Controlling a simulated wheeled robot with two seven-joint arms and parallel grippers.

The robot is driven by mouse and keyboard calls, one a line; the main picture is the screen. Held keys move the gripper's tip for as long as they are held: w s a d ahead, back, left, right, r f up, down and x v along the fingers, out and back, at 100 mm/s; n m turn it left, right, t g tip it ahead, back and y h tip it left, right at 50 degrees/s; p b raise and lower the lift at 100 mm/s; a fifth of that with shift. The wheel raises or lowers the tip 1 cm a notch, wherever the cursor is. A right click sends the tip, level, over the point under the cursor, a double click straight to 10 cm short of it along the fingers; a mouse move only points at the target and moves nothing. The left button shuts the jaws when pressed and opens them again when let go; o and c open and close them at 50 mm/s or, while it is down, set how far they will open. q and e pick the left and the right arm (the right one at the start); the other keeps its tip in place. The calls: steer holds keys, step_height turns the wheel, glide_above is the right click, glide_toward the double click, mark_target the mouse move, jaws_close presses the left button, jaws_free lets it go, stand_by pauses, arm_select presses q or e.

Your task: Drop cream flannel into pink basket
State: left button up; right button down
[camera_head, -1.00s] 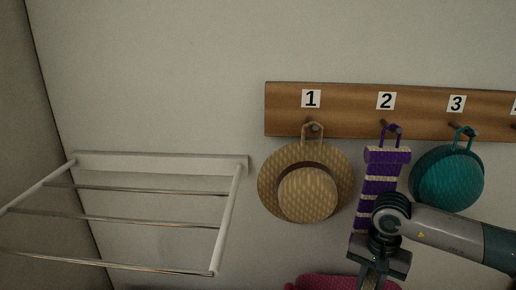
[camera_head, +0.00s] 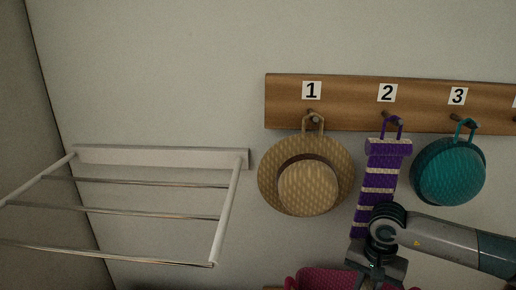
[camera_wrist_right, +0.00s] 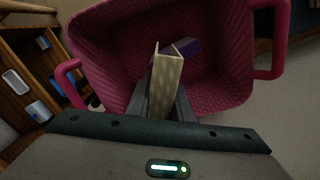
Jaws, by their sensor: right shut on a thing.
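The cream flannel (camera_wrist_right: 168,85) is folded and upright between the fingers of my right gripper (camera_wrist_right: 166,105) in the right wrist view. The gripper is shut on it, above the opening of the pink basket (camera_wrist_right: 110,70). A purple thing (camera_wrist_right: 187,47) lies in the basket beyond the flannel, partly hidden. In the head view my right gripper (camera_head: 375,278) points down at the bottom edge, over the basket's visible rim (camera_head: 325,278); the flannel is not visible there. My left gripper is in neither view.
A tan hat (camera_head: 305,185), a purple striped scarf (camera_head: 382,180) and a teal hat (camera_head: 447,172) hang from a numbered peg board (camera_head: 350,92). A white drying rack (camera_head: 160,157) juts from the wall at left. A wooden shelf (camera_wrist_right: 22,85) stands beside the basket.

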steer(key=shift+f, duration=0.65)
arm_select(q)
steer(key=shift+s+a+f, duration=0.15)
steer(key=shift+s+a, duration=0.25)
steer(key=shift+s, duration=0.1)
arm_select(e)
steer(key=shift+f, duration=0.2)
steer(key=c, duration=1.5)
jaws_free()
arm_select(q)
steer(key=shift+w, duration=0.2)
arm_select(e)
steer(key=shift+r, duration=0.1)
